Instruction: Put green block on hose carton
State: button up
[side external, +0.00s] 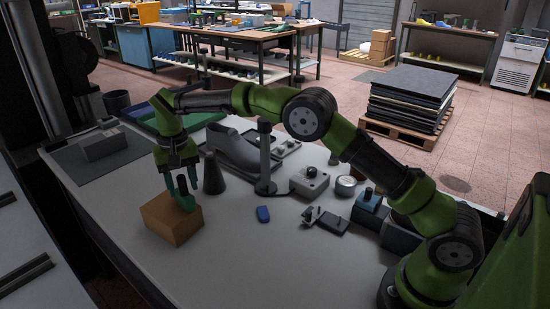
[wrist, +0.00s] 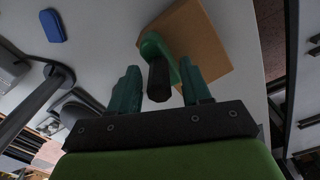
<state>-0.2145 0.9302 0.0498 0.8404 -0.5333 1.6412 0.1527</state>
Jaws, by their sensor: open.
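The hose carton (side external: 165,222) is a plain brown box on the light worktop, at the left in the side view. It also shows at the upper right of the wrist view (wrist: 205,45). A green piece with a dark knob-like end, which I take for the green block (side external: 188,204), appears to rest on the carton's top near its edge. It also shows in the wrist view (wrist: 152,45). My gripper (side external: 180,188) is just above the carton, pointing down. Its teal fingers are apart, with the dark end between them; whether they touch it, I cannot tell.
A dark cone (side external: 213,178) and a grey shoe last (side external: 237,155) stand behind and right of my gripper. A dark post (side external: 265,160) is farther right. A blue piece (side external: 263,214) lies right of the carton. The worktop's front is clear.

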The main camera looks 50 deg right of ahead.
jog(key=shift+r, duration=0.1)
notch_tip(320, 180, up, 8)
jog(key=shift+f, duration=0.25)
jog(key=s+d+r+n+t+y, duration=0.1)
jog(key=s+d+r+t, duration=0.1)
jog(key=s+d+r, duration=0.35)
jog(key=s+d+r+t, duration=0.1)
jog(key=s+d+r, duration=0.1)
jog(key=s+r, duration=0.6)
jog(key=s+d+f+t, duration=0.1)
jog(key=s+f, duration=0.3)
jog(key=s, duration=0.5)
jog(key=s+d+f+t+y, duration=0.1)
jog(key=s+f+t, duration=0.2)
jog(key=s, duration=0.6)
jog(key=shift+s+d+f, duration=0.3)
jog(key=shift+s+f, duration=0.1)
jog(key=shift+f, duration=0.25)
